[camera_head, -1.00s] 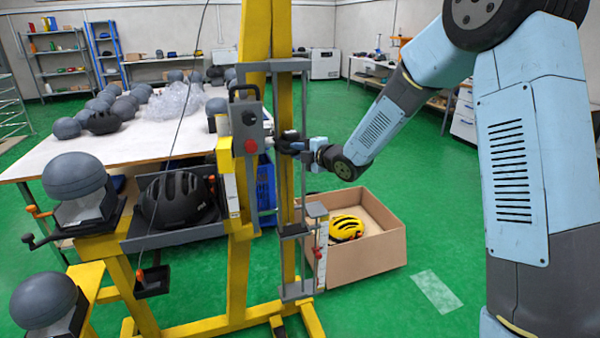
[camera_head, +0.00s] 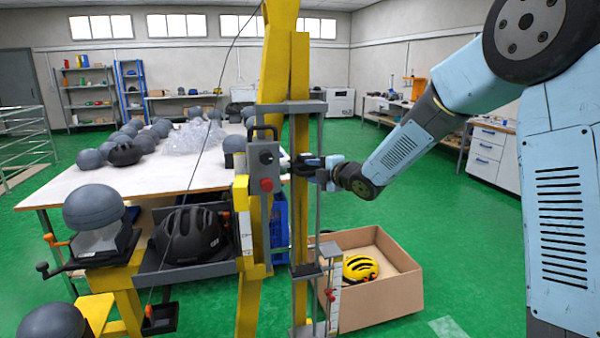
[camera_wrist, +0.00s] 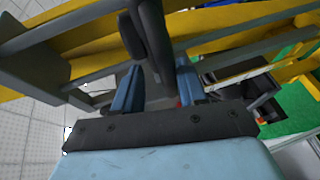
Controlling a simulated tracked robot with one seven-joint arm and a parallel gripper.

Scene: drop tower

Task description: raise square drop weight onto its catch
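The yellow drop tower (camera_head: 272,60) stands upright left of my arm. A dark block (camera_head: 301,166) sits between its grey rails, roughly level with the grey control box; it appears to be the square drop weight, mostly hidden by my gripper and the rails. My gripper (camera_head: 312,168) reaches in from the right at that block. In the wrist view its two blue fingers (camera_wrist: 158,86) stand close on either side of a dark upright bar (camera_wrist: 146,35) and appear closed on it. The catch cannot be made out clearly.
The control box (camera_head: 264,163) with a red button is left of the rails. A cardboard box (camera_head: 395,297) holding a yellow helmet (camera_head: 360,268) stands at lower right. A white table (camera_head: 75,187) with helmets is behind left. Green floor is open on the right.

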